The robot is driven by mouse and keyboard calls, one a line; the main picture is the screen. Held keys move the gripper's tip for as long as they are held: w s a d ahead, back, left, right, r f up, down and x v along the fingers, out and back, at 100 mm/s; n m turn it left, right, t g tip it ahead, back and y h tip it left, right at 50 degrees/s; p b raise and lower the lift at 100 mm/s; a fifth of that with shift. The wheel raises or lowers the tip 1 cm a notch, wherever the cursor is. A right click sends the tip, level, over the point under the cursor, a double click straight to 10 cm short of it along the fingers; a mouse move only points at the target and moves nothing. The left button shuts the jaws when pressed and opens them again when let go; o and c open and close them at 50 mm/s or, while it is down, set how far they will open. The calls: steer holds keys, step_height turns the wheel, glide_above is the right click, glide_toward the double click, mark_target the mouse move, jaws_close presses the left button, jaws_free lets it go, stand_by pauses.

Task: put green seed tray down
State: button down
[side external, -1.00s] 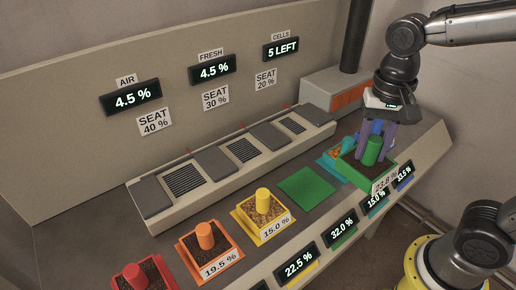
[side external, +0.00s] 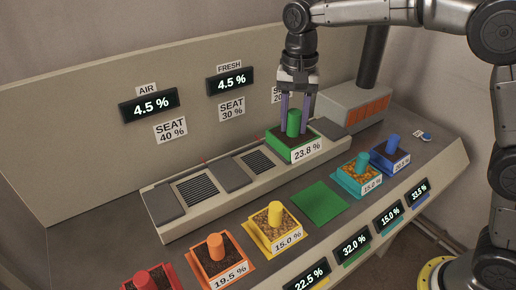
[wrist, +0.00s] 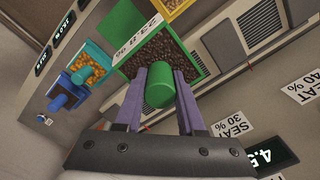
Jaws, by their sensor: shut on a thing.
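The green seed tray (side external: 312,148) is filled with dark soil and has an upright green knob (side external: 293,122) and a 23.8 % label. In the side view it is at the right-hand end of the vented ledge, over the spot of the third vent, which it hides. I cannot tell whether its base touches the ledge. My gripper (side external: 294,130) is above it with purple fingers shut on the knob. In the wrist view the tray (wrist: 128,22) lies beyond my fingers (wrist: 161,95), which flank the knob (wrist: 160,88).
The ledge (side external: 235,176) has two bare vents left of the tray, with raised dark plates between. An empty green mat (side external: 318,202) lies in the front row. Red (side external: 150,280), orange (side external: 216,260), yellow (side external: 276,226), teal (side external: 360,180) and blue (side external: 390,158) trays stand along that row.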

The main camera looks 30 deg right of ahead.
steer(key=w+f, duration=0.3)
steer(key=w+a+f, duration=0.1)
steer(key=w+f, duration=0.1)
steer(key=w, duration=0.2)
steer(key=w+a+f, duration=0.1)
steer(key=w+f, duration=0.2)
steer(key=shift+w+a+f, duration=0.2)
steer(key=shift+a+f, duration=0.05)
steer(key=shift+f, duration=1.5)
steer(key=shift+f, duration=0.15)
steer(key=c, duration=0.5)
jaws_free()
step_height(320, 180, up, 12)
steer(key=shift+r, duration=0.1)
